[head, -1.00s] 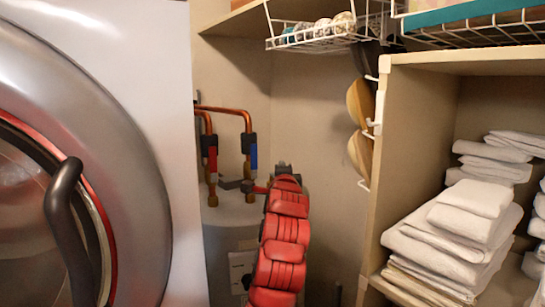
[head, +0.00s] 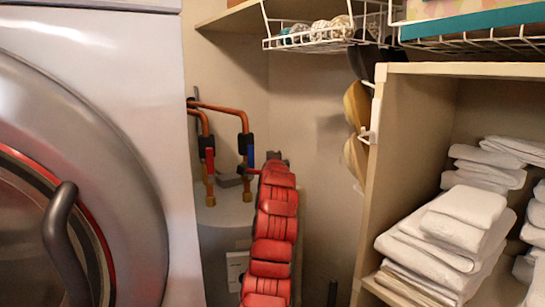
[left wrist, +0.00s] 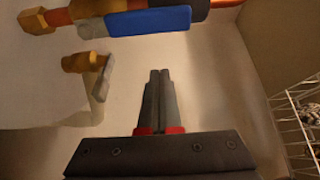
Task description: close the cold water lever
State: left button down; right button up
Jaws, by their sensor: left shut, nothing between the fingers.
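The cold water valve with its blue sleeve (head: 250,156) sits on a copper pipe above the grey tank, in the middle of the head view. The blue sleeve also shows at the top of the left wrist view (left wrist: 162,20). A grey lever-like piece (head: 228,181) sticks out to the left near its base. A brass and grey piece (left wrist: 90,62) shows at the left of the wrist view; I cannot tell its exact position. My left gripper (head: 276,157) is just right of the blue sleeve. In the wrist view its fingers (left wrist: 160,75) are shut and empty, apart from the sleeve.
A valve with a red sleeve (head: 209,160) stands just left of the blue one. A washer (head: 150,60) fills the left side. A shelf unit (head: 400,150) with folded white towels (head: 445,235) stands right. A wire basket (head: 312,35) hangs above.

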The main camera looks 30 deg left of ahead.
aim_at(249, 161)
pick_arm(q)
jog(key=s+a+p, duration=0.1)
jog(key=s+a, duration=0.1)
jog(key=s, duration=0.1)
jog(key=shift+a+p, duration=0.2)
jog(key=shift+p, duration=0.2)
jog(key=shift+s+a+n+b, duration=0.15)
jog(key=shift+n+b, duration=0.25)
jog(key=shift+b, duration=0.2)
